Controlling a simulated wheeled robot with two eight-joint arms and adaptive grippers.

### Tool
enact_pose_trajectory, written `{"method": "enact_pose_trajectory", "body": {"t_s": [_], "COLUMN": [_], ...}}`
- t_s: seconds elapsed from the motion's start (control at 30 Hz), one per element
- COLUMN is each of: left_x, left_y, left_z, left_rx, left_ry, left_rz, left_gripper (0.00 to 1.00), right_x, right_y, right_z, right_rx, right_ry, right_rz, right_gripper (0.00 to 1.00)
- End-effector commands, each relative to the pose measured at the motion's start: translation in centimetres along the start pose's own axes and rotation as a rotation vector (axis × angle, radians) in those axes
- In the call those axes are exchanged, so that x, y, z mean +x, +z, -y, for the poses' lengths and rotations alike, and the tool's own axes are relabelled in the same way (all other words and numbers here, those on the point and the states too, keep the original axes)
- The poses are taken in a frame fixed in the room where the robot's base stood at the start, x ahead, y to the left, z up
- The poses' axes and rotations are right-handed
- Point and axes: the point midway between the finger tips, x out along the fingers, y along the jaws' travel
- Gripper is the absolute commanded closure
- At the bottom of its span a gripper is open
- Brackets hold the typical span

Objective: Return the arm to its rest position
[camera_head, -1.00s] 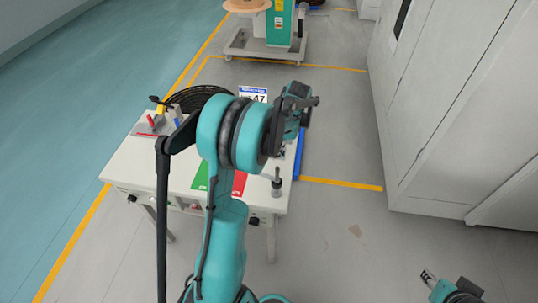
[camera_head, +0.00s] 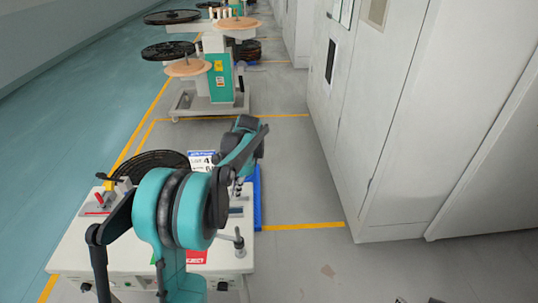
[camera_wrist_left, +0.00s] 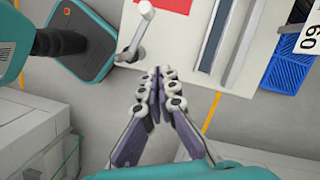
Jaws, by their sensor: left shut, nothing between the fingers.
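My left arm, teal and black, rises from the bottom left in the head view, in front of the white table (camera_head: 110,245). Its wrist (camera_head: 240,145) is over the table's right side; the fingers are hard to make out there. In the left wrist view my left gripper (camera_wrist_left: 155,75) is shut and empty. Its fingertips are close to the grey crank handle (camera_wrist_left: 138,35) at the table edge in that picture; I cannot tell if they touch. The crank also shows in the head view (camera_head: 237,242). Only specks of my right gripper show at the bottom edge.
A black reel (camera_head: 150,163), a red-handled tool (camera_head: 100,200) and a number sign (camera_head: 200,158) are on the table. A blue crate (camera_head: 257,200) is at its right. A reel stand (camera_head: 218,85) is behind. Grey cabinets (camera_head: 390,130) line the right; the floor between is clear.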

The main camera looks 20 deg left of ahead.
Motion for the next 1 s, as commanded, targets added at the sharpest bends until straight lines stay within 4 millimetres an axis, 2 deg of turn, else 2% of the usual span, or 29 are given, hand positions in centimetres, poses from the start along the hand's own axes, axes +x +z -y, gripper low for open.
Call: {"method": "enact_pose_trajectory", "body": {"t_s": [0.17, 0.27, 0.33, 0.5, 0.67, 0.8, 1.0], "left_x": [-0.1, -0.8, -1.5, -3.2, -3.6, -2.8, -0.5], "left_y": [0.0, 0.0, 0.0, 0.1, 0.5, 1.0, 1.5], "left_z": [-0.2, -1.3, -2.9, -8.2, -13.6, -18.1, -23.2], "left_rx": [-0.004, -0.026, -0.058, -0.179, -0.303, -0.41, -0.549], "left_ry": [-0.004, -0.026, -0.054, -0.134, -0.18, -0.192, -0.166], "left_rz": [-0.004, -0.028, -0.063, -0.204, -0.361, -0.508, -0.706], "left_gripper": [1.0, 1.0, 1.0, 1.0, 1.0, 1.0, 1.0], "right_x": [0.0, 0.2, 0.5, 1.3, 2.0, 2.7, 3.4], "right_y": [0.0, 0.2, 0.4, 1.0, 1.5, 1.9, 2.5], "right_z": [0.0, 0.0, 0.0, 0.0, 0.0, 0.0, 0.0], "right_rx": [0.0, 0.0, 0.0, 0.0, 0.0, 0.0, 0.0], "right_ry": [0.0, 0.0, 0.0, 0.0, 0.0, 0.0, 0.0], "right_rz": [0.0, 0.0, 0.0, 0.0, 0.0, 0.0, 0.0], "right_gripper": [0.6, 0.6, 0.6, 0.6, 0.6, 0.6, 0.6]}}
